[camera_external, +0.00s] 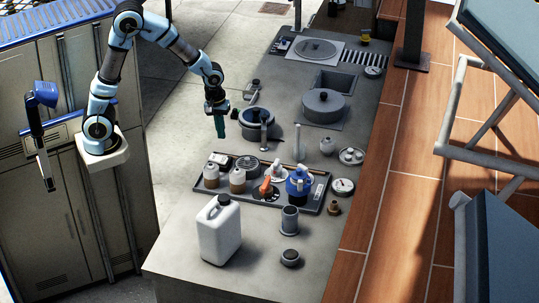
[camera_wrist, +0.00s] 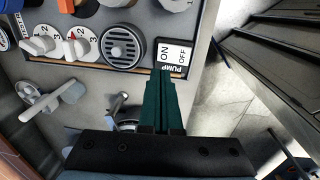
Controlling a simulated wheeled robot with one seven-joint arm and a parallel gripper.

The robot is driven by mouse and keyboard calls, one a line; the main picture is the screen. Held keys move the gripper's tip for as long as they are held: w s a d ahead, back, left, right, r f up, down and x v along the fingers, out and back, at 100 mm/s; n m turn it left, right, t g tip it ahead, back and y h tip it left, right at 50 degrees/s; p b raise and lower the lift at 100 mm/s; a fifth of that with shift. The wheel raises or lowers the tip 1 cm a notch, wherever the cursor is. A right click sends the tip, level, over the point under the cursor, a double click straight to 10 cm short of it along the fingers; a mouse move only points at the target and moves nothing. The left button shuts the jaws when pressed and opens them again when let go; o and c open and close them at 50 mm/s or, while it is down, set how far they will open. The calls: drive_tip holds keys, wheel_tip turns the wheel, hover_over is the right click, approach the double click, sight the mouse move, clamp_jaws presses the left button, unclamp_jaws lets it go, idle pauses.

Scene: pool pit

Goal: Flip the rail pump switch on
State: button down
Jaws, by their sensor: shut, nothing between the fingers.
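The rail pump switch (camera_wrist: 174,56) is a white plate marked ON and OFF with a dark PUMP label, at the tray's corner in the wrist view. In the external view it is a small pale patch (camera_external: 219,158) at the tray's back left corner. I cannot tell which side is pressed. My gripper (camera_external: 220,131) hangs down above the counter, behind that corner. Its green fingers (camera_wrist: 162,84) are shut and empty, pointing toward the PUMP label in the wrist view. They appear apart from the switch.
The dark tray (camera_external: 322,190) also holds a round grille (camera_wrist: 123,46), numbered dials (camera_wrist: 82,46), small jars (camera_external: 237,181) and a blue valve piece (camera_external: 299,184). A dark pot (camera_external: 257,119) stands right of my gripper. A white jug (camera_external: 219,232) stands in front. Lockers (camera_external: 60,200) stand left.

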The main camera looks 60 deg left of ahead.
drive_tip(key=r, duration=0.5)
drive_tip(key=shift+w+d+r+b, duration=0.1)
drive_tip(key=shift+w+d+b, duration=0.2)
drive_tip(key=shift+b, duration=0.1)
drive_tip(key=shift+a, duration=0.1)
drive_tip(key=s+a+f+m+t, duration=0.1)
drive_tip(key=s+a+f+m, duration=0.6)
drive_tip(key=s+a+m, duration=0.3)
drive_tip(key=shift+s+a+y, duration=0.15)
drive_tip(key=shift+a+y, duration=0.15)
drive_tip(key=shift+a, duration=0.7)
drive_tip(key=shift+f, duration=0.1)
idle(1.1)
